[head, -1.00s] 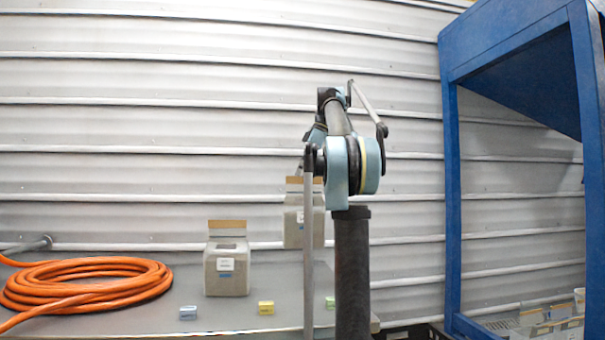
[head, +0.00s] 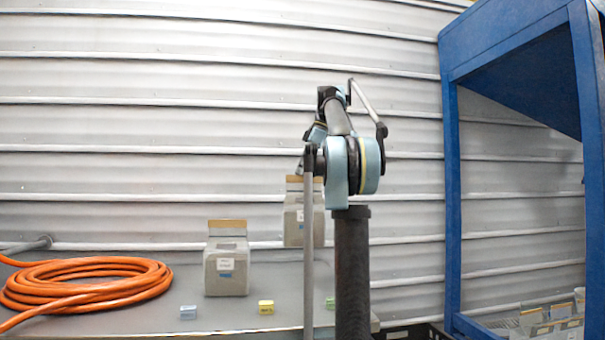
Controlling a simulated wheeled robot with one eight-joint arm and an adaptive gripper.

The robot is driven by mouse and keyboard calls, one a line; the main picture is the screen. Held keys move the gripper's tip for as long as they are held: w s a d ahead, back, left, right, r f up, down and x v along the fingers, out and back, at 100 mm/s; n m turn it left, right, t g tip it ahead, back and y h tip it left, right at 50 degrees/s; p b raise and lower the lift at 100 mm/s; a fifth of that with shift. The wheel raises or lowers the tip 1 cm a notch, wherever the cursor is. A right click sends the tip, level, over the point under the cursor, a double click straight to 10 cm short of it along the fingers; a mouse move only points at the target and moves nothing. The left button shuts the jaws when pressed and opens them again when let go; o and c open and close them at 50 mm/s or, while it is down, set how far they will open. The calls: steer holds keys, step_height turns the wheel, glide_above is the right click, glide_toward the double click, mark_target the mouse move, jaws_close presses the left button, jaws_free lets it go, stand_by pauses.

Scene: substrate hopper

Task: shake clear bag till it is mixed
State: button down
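A grey bag-like pack (head: 226,277) with a tan top strip and a white and blue label stands upright on the grey table. A second similar pack (head: 293,222) shows behind my arm, higher in the picture, and my arm covers part of it. Its lower edge is near the table's back edge, and I cannot tell whether it is held or resting. Neither pack looks plainly clear, and their contents cannot be made out. My gripper is not visible; my arm links hide whatever is behind them.
A coiled orange hose (head: 85,284) lies on the left of the table (head: 175,275). Small blue (head: 188,312), yellow (head: 266,307) and green (head: 330,303) blocks lie near the front. A blue frame (head: 452,200) stands at right, with small items below it. A ribbed wall is behind.

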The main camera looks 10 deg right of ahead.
step_height(320, 180, down, 5)
steer(key=shift+f, duration=0.1)
stand_by(1.1)
step_height(320, 180, up, 10)
steer(key=shift+r, duration=0.1)
step_height(320, 180, down, 10)
steer(key=shift+f, duration=0.1)
step_height(320, 180, up, 10)
steer(key=shift+r, duration=0.1)
glide_toward(299, 195)
steer(key=shift+x, duration=2.7)
stand_by(1.2)
steer(key=shift+w, duration=0.1)
